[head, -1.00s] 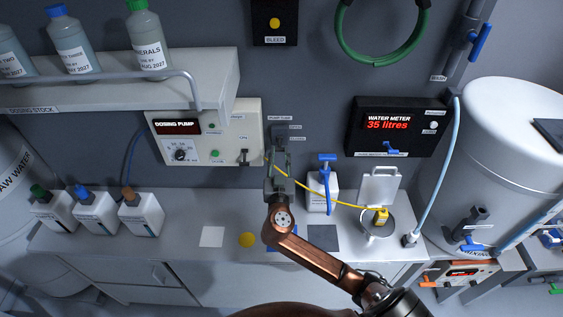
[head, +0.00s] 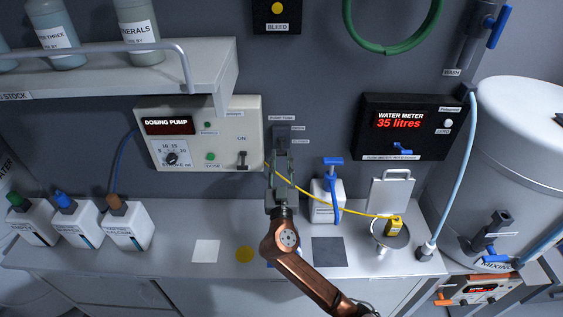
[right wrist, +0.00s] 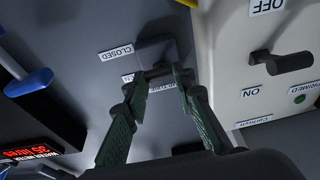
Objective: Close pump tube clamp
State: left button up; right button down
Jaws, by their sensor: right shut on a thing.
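The pump tube clamp (head: 282,133) is a dark grey fitting on the wall, right of the dosing pump, with small labels beside it. In the right wrist view the clamp (right wrist: 155,50) shows beside a CLOSED label. My right gripper (head: 281,163) reaches up to it from below. In the right wrist view its green fingers (right wrist: 157,76) are on either side of the clamp's lever and shut on it. The fingers hide part of the lever, so I cannot tell its exact position. My left gripper is not in view.
The dosing pump (head: 205,132) is close on the left, with an ON switch (head: 242,161). The water meter (head: 414,130) reads 35 litres.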

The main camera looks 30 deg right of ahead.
jog(key=c, duration=1.6)
grip_release()
jog(key=v, duration=1.2)
